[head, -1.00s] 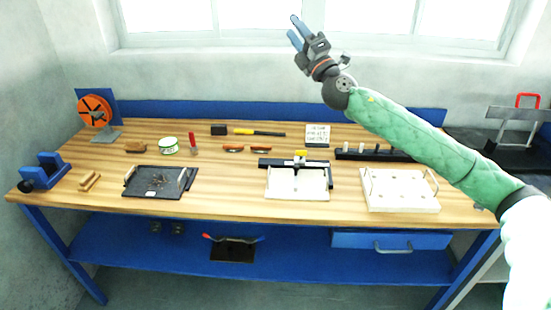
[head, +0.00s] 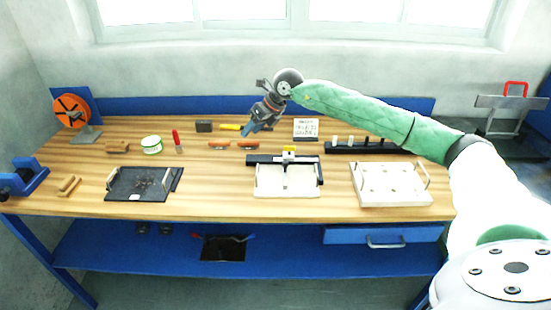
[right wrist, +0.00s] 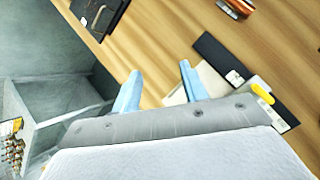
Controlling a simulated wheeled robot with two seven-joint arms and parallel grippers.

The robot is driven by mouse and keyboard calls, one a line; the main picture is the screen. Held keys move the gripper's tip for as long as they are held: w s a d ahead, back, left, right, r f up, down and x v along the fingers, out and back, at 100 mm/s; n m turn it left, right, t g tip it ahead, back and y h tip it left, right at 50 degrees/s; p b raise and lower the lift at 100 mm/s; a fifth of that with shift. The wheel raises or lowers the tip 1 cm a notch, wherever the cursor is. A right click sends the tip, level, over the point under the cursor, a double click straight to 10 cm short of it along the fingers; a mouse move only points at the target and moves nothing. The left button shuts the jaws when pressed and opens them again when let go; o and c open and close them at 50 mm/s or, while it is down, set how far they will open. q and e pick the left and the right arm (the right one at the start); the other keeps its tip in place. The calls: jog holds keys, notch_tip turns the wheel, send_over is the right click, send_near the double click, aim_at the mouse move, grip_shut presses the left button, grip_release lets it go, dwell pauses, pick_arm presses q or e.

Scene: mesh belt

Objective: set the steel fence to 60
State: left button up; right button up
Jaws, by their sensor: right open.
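A white board (head: 286,184) lies at the middle front of the bench, with a black bar (head: 262,159) across its back edge. A slider with a yellow knob (head: 289,149) sits on the bar; I cannot tell which part is the steel fence or read any scale. In the right wrist view the black bar (right wrist: 219,57) and yellow knob (right wrist: 262,93) show at the right. My right gripper (head: 249,130) is open and empty, pointing down above the bench, behind and left of the bar. Its blue fingertips (right wrist: 160,78) stand apart in the right wrist view. My left gripper is out of view.
A white board with handles (head: 390,190) lies to the right and a dark tray (head: 135,185) to the left. Behind are a black rack with pegs (head: 365,149), a sign (head: 306,129), orange-handled tools (head: 220,144) and a hammer (head: 205,126). Bare wood lies between the tray and the middle board.

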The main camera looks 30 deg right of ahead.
aim_at(285, 162)
jog(key=s+d+f+g+h, duration=0.1)
jog(key=s+d, duration=0.1)
jog(key=s+d+f+g+h, duration=0.1)
jog(key=s+d+h, duration=0.1)
jog(key=d, duration=0.1)
jog(key=s+d+f+g+h, duration=0.1)
jog(key=s+d+g, duration=0.1)
jog(key=shift+d+f+m+h, duration=0.25)
jog(key=shift+d+m+h, duration=0.05)
jog(key=shift+m+h, duration=0.1)
jog(key=shift+s+d+g, duration=0.2)
jog(key=shift+s+g, duration=0.1)
jog(key=shift+s, duration=0.05)
jog(key=shift+f+p, duration=0.45)
jog(key=shift+f, duration=0.2)
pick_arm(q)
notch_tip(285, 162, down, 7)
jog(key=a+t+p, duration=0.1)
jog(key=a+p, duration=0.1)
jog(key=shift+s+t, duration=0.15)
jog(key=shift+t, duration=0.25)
pick_arm(e)
jog(key=shift+f, duration=3.25)
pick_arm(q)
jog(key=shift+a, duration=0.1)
pick_arm(e)
grip_shut()
